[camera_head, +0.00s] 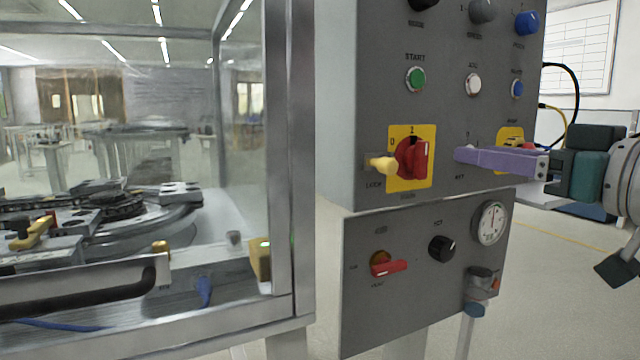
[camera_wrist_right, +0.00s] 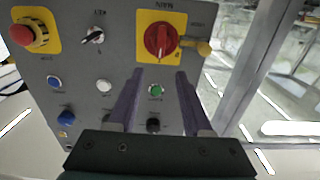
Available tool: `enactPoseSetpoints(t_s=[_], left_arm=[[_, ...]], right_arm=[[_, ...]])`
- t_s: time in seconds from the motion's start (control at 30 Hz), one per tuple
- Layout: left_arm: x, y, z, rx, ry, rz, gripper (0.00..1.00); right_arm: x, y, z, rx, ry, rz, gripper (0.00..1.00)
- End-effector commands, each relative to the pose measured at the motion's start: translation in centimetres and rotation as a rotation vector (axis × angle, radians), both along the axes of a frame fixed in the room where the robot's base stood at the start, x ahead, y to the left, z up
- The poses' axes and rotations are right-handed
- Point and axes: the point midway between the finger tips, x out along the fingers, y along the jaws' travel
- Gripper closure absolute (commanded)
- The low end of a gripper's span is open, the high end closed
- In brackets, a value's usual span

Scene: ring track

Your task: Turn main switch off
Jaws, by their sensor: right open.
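The main switch (camera_head: 412,158) is a red rotary handle on a yellow plate on the upper grey panel. Its handle looks upright, toward the "1" mark at the top; a "0" mark is at its upper left. In the right wrist view the switch (camera_wrist_right: 160,40) lies ahead, just beyond the fingertips. My right gripper (camera_head: 462,154) has purple fingers and comes in from the right, its tips right of the switch and apart from it. The wrist view shows the right gripper (camera_wrist_right: 158,75) open, with nothing between its fingers. My left gripper is not in view.
A pale yellow latch knob (camera_head: 381,164) sits just left of the switch. A green start button (camera_head: 416,79) is above. The lower panel has a red lever (camera_head: 388,266), a black knob (camera_head: 441,248) and a gauge (camera_head: 491,223). A framed glass enclosure (camera_head: 290,180) stands left.

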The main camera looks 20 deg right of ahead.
Motion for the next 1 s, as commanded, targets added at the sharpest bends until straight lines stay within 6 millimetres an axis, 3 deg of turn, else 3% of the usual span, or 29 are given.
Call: enactPoseSetpoints(t_s=[0.17,0.7,1.0], left_arm=[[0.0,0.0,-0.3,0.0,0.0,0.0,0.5],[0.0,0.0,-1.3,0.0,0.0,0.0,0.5],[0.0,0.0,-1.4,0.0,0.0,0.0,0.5]], right_arm=[[0.8,0.1,0.1,0.003,-0.007,0.003,0.5],[7.5,0.5,0.1,0.0,-0.006,0.0,0.5],[9.7,0.7,0.0,0.001,-0.003,0.001,0.5]])
